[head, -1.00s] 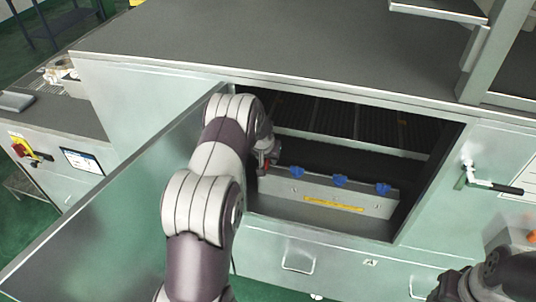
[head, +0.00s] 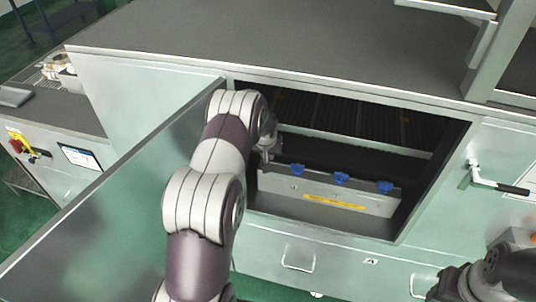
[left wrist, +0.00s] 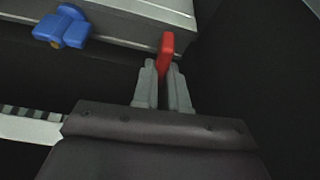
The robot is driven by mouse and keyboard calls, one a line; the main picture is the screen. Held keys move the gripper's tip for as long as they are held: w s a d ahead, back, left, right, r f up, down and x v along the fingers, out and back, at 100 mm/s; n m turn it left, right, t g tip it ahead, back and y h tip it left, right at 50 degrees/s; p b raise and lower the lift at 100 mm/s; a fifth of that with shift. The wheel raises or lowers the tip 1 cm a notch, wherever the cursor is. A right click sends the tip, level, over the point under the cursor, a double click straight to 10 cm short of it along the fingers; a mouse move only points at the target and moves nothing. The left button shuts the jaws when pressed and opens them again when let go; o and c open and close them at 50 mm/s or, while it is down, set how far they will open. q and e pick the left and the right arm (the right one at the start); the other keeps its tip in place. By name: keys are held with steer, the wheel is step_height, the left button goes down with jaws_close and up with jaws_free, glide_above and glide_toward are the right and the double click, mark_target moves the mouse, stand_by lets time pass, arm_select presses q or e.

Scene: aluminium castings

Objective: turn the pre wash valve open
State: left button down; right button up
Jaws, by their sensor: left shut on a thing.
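A red valve handle (left wrist: 166,52) stands between the fingertips of my left gripper (left wrist: 163,75) in the left wrist view, and the fingers are shut on it. In the head view my left gripper (head: 265,152) reaches into the open cabinet at the left end of a grey panel (head: 330,193). The red handle cannot be made out there. Three blue valve handles (head: 340,179) sit along the panel's top edge. One blue handle (left wrist: 62,27) also shows in the left wrist view. My right arm shows at the lower right, but its gripper is out of view.
The open cabinet door (head: 130,190) stands left of my left arm. The opening's right edge (head: 435,185) and the worktop (head: 290,45) bound the space. A black-handled lever (head: 497,183) is on the front at right.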

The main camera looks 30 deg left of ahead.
arm_select(q)
steer(key=n+b, duration=0.2)
steer(key=b, duration=0.2)
steer(key=n+g+y+b, duration=0.1)
steer(key=n+b, duration=0.2)
steer(key=b, duration=0.1)
steer(key=n+g+y+b, duration=0.1)
steer(key=n+b, duration=0.1)
steer(key=b, duration=0.2)
steer(key=shift+s+a+f+n, duration=0.1)
steer(key=shift+a+f+n, duration=0.05)
steer(key=shift+f+n, duration=0.2)
steer(key=shift+r+n+y, duration=0.15)
steer(key=shift+n+y, duration=0.15)
steer(key=shift+n, duration=0.25)
steer(key=shift+r+n+g, duration=0.15)
steer(key=shift+n+g, duration=0.15)
steer(key=shift+n, duration=0.1)
steer(key=shift+s+r+n+p, duration=0.1)
steer(key=shift+r+n+p, duration=0.15)
steer(key=shift+n, duration=0.25)
steer(key=n+g+p, duration=0.2)
steer(key=n+p, duration=0.1)
steer(key=p, duration=0.5)
steer(key=shift+s+r+n, duration=0.1)
steer(key=shift+s+n, duration=0.05)
steer(key=shift+n, duration=0.25)
steer(key=shift+a+f+n+p, duration=0.1)
steer(key=shift+f+n+p, duration=0.25)
steer(key=shift+p, duration=0.4)
